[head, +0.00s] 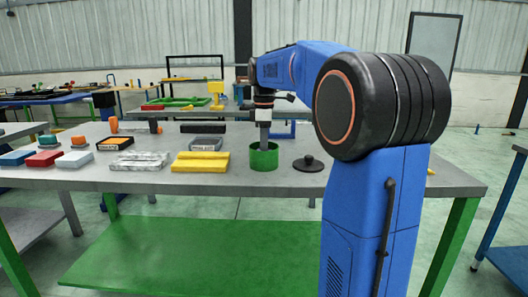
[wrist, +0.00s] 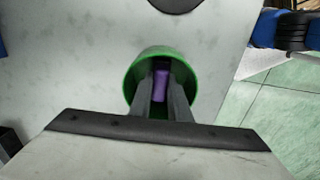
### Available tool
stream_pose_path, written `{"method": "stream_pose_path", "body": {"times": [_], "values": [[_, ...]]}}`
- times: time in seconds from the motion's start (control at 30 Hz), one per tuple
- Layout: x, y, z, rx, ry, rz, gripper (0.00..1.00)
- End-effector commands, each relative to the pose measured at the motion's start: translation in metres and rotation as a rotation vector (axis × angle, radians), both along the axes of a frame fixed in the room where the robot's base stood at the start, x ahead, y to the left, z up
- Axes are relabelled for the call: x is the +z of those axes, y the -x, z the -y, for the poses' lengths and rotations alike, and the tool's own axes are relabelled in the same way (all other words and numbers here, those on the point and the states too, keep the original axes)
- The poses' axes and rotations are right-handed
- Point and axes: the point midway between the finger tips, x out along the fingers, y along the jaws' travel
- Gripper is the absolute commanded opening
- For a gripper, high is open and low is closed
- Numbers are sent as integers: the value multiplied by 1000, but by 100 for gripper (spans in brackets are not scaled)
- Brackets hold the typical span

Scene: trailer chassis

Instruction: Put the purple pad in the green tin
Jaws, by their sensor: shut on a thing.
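The green tin (head: 263,161) stands upright on the grey table, right of the yellow block in the head view. It also shows in the wrist view (wrist: 131,82), where I look down into its open top. The purple pad (wrist: 160,88) is between my gripper's fingers, inside the tin's rim as seen from above. My gripper (wrist: 161,100) points down into the tin and is shut on the pad. In the head view the tin's wall hides the fingertips and the pad. I cannot tell whether the pad touches the tin's bottom.
A dark round lid (head: 308,164) with a knob lies right of the tin. A yellow block (head: 200,162), a grey tray (head: 207,144) and a marbled slab (head: 140,161) lie to the left. Red (head: 44,158) and white (head: 75,160) blocks sit farther left. The table front by the tin is clear.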

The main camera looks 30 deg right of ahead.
Motion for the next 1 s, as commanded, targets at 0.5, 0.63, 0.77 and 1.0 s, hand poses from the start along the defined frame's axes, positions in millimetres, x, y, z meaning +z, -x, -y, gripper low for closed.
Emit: {"method": "stream_pose_path", "body": {"times": [0.5,0.63,0.77,1.0], "values": [[-2,0,0,0,0,0,35],[7,0,0,0,0,0,35],[25,-1,0,0,1,1,35],[72,-1,0,0,1,1,35]]}}
